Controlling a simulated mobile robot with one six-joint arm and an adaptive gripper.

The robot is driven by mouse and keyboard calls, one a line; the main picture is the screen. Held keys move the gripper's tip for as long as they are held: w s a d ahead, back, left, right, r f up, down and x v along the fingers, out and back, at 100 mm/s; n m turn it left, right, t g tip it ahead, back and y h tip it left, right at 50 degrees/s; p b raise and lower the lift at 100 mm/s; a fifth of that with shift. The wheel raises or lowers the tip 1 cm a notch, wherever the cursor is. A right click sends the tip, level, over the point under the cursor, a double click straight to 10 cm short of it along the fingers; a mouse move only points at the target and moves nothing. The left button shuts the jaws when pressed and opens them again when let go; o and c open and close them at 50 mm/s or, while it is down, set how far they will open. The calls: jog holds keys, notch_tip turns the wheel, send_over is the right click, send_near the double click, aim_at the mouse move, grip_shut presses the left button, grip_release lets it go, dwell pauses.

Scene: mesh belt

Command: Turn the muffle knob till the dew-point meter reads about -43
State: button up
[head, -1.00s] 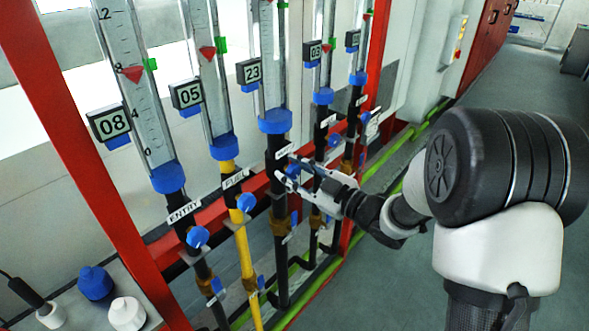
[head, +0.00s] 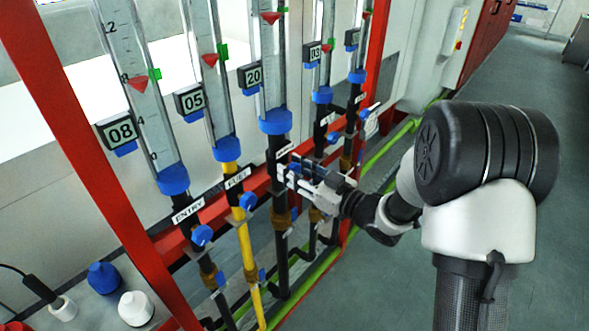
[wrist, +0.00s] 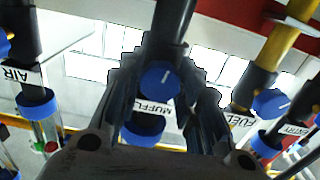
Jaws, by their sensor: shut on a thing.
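The muffle knob (wrist: 158,82) is a round blue knob with a white index line, on a black pipe beside a partly covered MUFFLE label (wrist: 152,107). My gripper (head: 288,172) is shut on it, with one finger on each side in the wrist view. In the head view the gripper mostly hides the knob. The black display (head: 252,76) on the tube above this pipe reads 20. The red float (head: 271,18) in that tube is near the top of the picture. I cannot make out a dew-point meter in either view.
The ENTRY knob (head: 202,235) and FUEL knob (head: 248,201) are on pipes to the left. Displays there read 08 (head: 121,131) and 05 (head: 189,100). More pipes stand close on the right. A red frame post (head: 95,170) is at left; open floor (head: 400,290) lies right.

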jog(key=o, duration=1.1)
jog(key=v, duration=1.2)
